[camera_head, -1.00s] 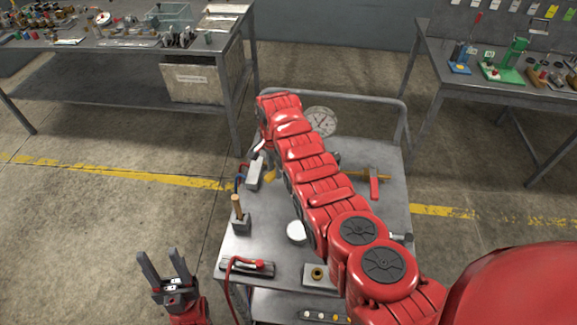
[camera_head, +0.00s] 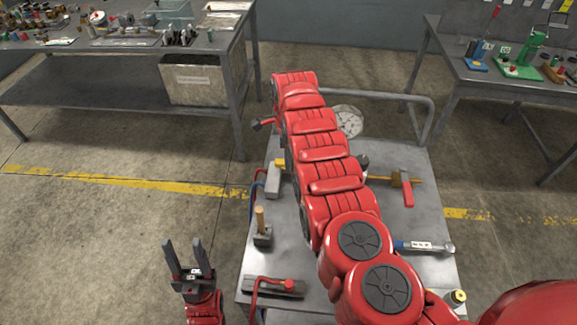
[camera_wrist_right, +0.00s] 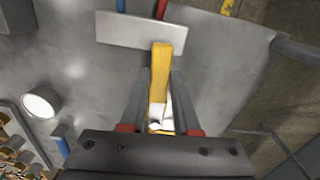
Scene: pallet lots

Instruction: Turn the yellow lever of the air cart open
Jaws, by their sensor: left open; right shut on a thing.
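The yellow lever (camera_wrist_right: 159,72) stands between the two fingers of my right gripper (camera_wrist_right: 158,92) in the right wrist view, and the gripper is shut on it. The lever's far end lies over a pale grey block (camera_wrist_right: 120,30) with a blue and a red hose. In the head view a small yellow part of the lever (camera_head: 280,163) shows beside the block (camera_head: 273,183), at the left side of the air cart (camera_head: 400,218). My right arm hides the right gripper there. My left gripper (camera_head: 183,246) is open and empty, left of the cart over the floor.
A round gauge (camera_head: 349,121) is by the rear rail. Workbenches stand behind, left and right. Floor left of the cart is clear.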

